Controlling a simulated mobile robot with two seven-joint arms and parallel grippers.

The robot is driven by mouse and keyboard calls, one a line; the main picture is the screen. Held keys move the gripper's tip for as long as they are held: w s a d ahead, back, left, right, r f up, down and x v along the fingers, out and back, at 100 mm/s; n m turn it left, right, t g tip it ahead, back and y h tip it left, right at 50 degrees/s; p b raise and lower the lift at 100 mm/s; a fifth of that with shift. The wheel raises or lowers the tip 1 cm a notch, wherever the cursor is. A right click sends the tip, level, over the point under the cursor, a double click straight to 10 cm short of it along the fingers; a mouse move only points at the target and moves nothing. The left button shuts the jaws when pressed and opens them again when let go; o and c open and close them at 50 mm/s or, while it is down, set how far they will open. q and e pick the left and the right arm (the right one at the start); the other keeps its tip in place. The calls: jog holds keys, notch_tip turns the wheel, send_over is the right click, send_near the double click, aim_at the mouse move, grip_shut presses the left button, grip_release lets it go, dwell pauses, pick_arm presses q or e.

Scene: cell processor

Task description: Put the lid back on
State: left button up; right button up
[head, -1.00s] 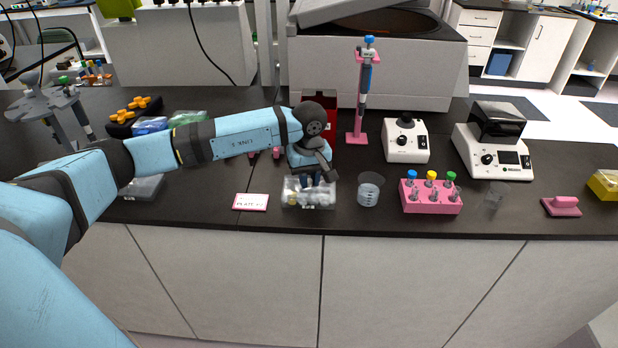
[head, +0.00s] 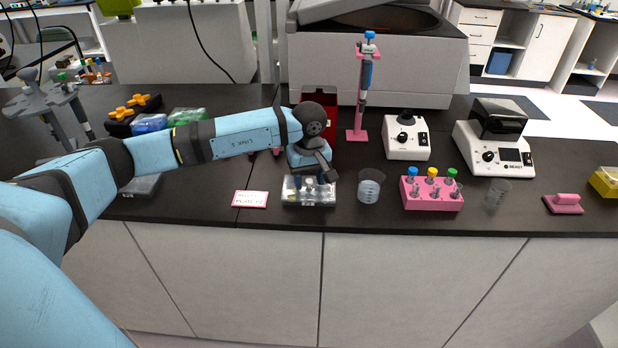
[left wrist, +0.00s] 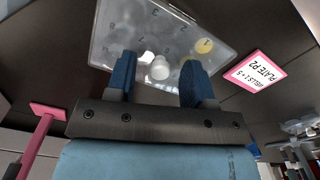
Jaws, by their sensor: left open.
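A clear, see-through box or plate (head: 296,197) stands near the bench's front edge in the head view. It shows in the left wrist view as a clear panel (left wrist: 112,37) with faint letters, a yellow round spot and a pale round knob (left wrist: 160,69). I cannot tell whether the panel is a separate lid. My left gripper (head: 314,180) is over the box, pointing down, with its two blue fingers (left wrist: 157,80) apart. The knob appears between the fingers; contact is unclear. My right gripper is out of view.
A label card (head: 250,199) lies left of the box, and a measuring cup (head: 369,188) stands close on its right. A pink tube rack (head: 431,202) is farther right. A pink pipette stand (head: 357,136) and a red holder (head: 329,110) are behind.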

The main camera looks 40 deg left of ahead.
pick_arm(q)
jog(key=shift+r, duration=0.25)
notch_tip(320, 180, up, 13)
jog(key=shift+r+b, duration=0.15)
jog(key=shift+b, duration=0.2)
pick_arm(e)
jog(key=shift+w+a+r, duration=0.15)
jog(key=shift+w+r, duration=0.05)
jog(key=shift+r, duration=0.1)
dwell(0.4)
